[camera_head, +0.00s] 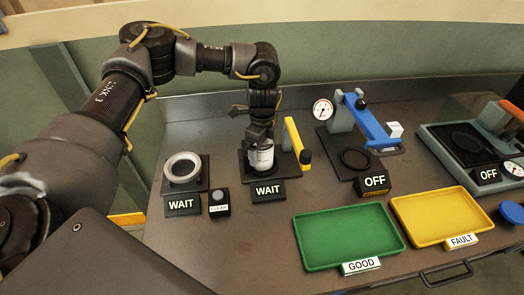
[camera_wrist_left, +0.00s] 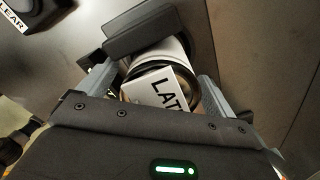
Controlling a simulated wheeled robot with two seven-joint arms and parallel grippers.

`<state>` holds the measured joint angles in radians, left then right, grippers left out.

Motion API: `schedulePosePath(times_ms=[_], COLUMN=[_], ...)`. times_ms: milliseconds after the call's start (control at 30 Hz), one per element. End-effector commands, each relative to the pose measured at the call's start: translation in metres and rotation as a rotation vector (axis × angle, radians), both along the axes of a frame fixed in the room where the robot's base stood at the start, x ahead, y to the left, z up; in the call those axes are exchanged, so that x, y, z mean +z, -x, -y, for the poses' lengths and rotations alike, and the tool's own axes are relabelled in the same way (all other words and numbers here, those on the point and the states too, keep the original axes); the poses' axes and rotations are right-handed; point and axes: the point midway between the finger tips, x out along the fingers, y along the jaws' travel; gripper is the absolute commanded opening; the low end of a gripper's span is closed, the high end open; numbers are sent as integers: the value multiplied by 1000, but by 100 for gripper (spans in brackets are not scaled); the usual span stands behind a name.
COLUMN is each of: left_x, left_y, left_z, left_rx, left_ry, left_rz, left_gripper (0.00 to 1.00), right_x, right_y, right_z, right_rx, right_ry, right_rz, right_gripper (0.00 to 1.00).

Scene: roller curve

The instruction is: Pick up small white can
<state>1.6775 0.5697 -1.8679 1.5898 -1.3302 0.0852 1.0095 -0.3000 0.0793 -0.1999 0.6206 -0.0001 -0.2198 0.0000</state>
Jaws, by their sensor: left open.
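A small white can (camera_head: 261,158) stands upright on a dark square base beside a yellow lever, behind a WAIT label. My left gripper (camera_head: 260,141) reaches down over it from above. In the left wrist view the can (camera_wrist_left: 172,78) lies between the two grey fingers of my left gripper (camera_wrist_left: 155,88). The fingers are open, one on each side of the can. A label with the letters "LAT" shows on the can. Whether either finger touches the can is not clear. My right gripper is not in view.
A station with a pale ring (camera_head: 183,168) and a CLEAR button box (camera_head: 219,202) stand left of the can. The yellow lever (camera_head: 296,140) is close on its right. A blue-lever press (camera_head: 366,122), green tray (camera_head: 348,262) and yellow tray (camera_head: 405,205) lie farther right.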

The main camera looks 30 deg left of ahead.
Motion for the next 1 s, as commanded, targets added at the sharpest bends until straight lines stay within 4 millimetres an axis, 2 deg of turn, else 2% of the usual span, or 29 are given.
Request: schedulePosePath(times_ms=[100, 500, 567, 867, 1000], left_x=[0, 0, 1, 3, 10], left_y=[0, 0, 0, -1, -1], left_z=[0, 0, 0, 0, 1], left_rx=[0, 0, 0, 0, -1], left_ry=[0, 0, 0, 1, 2], left_rz=[0, 0, 1, 2, 3], left_gripper=[89, 36, 30, 30, 30], right_x=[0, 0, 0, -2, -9], right_y=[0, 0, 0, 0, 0], right_z=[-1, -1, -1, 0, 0], right_rx=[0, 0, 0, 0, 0], right_ry=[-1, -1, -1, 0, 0], right_rz=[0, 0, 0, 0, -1], right_gripper=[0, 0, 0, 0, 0])
